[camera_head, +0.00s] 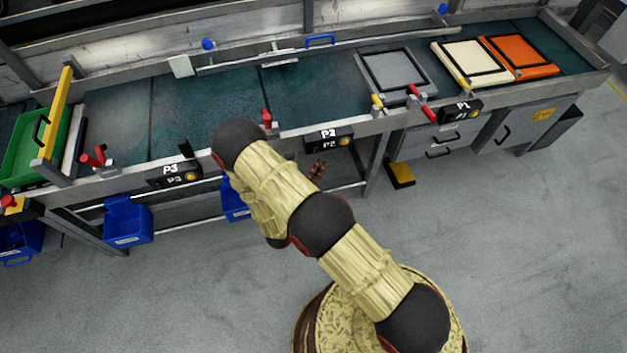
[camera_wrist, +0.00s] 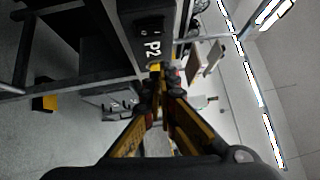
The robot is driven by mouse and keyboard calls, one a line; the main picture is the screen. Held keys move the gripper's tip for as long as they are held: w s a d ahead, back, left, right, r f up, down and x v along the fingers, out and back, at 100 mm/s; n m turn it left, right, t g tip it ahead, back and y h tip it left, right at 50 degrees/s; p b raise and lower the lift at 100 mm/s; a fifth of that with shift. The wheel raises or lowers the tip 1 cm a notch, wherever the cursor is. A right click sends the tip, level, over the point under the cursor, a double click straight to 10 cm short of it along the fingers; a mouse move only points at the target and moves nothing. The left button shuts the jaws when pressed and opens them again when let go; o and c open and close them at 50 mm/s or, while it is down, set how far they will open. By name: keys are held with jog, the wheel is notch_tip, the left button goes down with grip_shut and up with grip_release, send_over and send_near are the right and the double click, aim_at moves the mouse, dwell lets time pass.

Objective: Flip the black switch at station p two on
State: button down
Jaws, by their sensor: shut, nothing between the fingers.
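The station P2 box (camera_head: 330,139) is a black control box on the front rail of the bench, with a white P2 label and a yellow button at its right. In the wrist view the P2 box (camera_wrist: 147,30) appears sideways and close, just beyond my fingers. My gripper (camera_wrist: 160,72) is shut and empty, its fingertips together near the label end of the box. I cannot tell whether they touch it. The black switch is too small and dark to make out, so its position cannot be read. In the head view my arm hides most of the gripper.
The P3 box (camera_head: 172,175) is to the left and the P1 box (camera_head: 460,110) to the right along the same rail. The floor in front is clear.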

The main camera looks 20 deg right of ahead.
jog(key=w, duration=0.2)
jog(key=w+b, duration=0.1)
jog(key=shift+w+r, duration=0.25)
jog(key=shift+w, duration=0.15)
jog(key=r+p, duration=0.1)
jog(key=p, duration=0.2)
jog(key=shift+w+r+n+g+y, duration=0.15)
jog(key=shift+w+n+g+y, duration=0.25)
jog(key=shift+f+b, duration=0.35)
jog(key=shift+f, duration=0.05)
jog(key=s+d+r+p+v, duration=0.1)
jog(key=s+d+p+v, duration=0.1)
jog(key=v, duration=1)
jog(key=shift+s+a+r+p, duration=0.25)
jog(key=shift+a+r+p, duration=0.05)
jog(key=shift+p, duration=0.4)
